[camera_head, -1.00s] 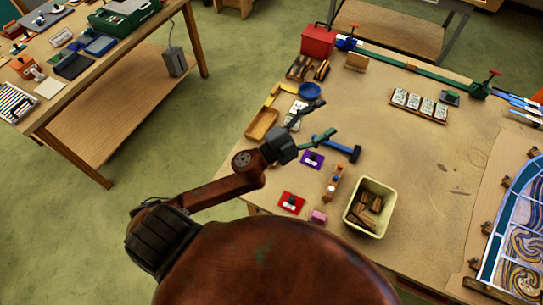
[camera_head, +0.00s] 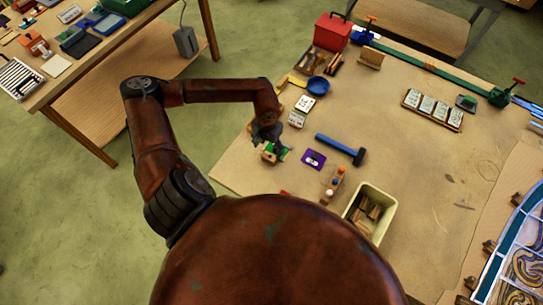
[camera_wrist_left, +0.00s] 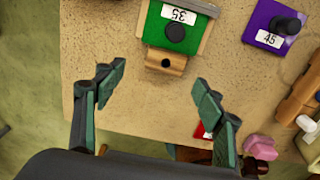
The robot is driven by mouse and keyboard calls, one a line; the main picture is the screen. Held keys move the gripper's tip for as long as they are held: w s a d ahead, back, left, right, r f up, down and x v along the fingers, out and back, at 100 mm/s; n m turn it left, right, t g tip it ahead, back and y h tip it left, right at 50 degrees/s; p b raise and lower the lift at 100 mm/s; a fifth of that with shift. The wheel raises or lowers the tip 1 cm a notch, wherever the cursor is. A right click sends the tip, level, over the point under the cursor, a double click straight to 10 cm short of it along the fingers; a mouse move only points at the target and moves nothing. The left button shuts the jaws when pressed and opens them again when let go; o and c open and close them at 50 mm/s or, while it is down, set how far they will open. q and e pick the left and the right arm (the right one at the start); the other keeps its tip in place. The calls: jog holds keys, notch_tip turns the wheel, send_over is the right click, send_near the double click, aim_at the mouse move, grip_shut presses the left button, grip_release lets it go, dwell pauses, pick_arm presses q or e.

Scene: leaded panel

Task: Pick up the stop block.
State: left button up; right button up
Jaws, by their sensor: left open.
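What looks like the stop block is a wooden block (camera_wrist_left: 165,63) with a round hole in its near end and a green plate on top. The plate carries a black knob and a white "35" label. In the head view the green-topped block (camera_head: 284,153) lies near the table's left edge, partly hidden by my left gripper (camera_head: 270,147). In the left wrist view my left gripper (camera_wrist_left: 158,76) is open and empty, its fingers spread on the near side of the block and apart from it. My right gripper is not in view.
A purple plate (camera_wrist_left: 270,24) labelled "45" lies to the right, with a pink block (camera_wrist_left: 260,147) nearer. A blue-handled hammer (camera_head: 340,148), a cream bin (camera_head: 371,212) of wood pieces and a blue bowl (camera_head: 318,84) stand around. The table's middle is clear.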

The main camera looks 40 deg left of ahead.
aim_at(270, 155)
pick_arm(q)
jog(key=shift+f, duration=0.85)
jog(key=f, duration=0.1)
jog(key=f+p, duration=0.1)
jog(key=f, duration=0.1)
jog(key=w+f, duration=0.1)
jog(key=shift+d+f+p, duration=0.2)
jog(key=shift+d+p, duration=0.1)
jog(key=shift+p, duration=0.1)
jog(key=shift+s+f, duration=0.1)
jog(key=shift+f, duration=0.1)
jog(key=shift+c, duration=0.4)
jog(key=c, duration=1.1)
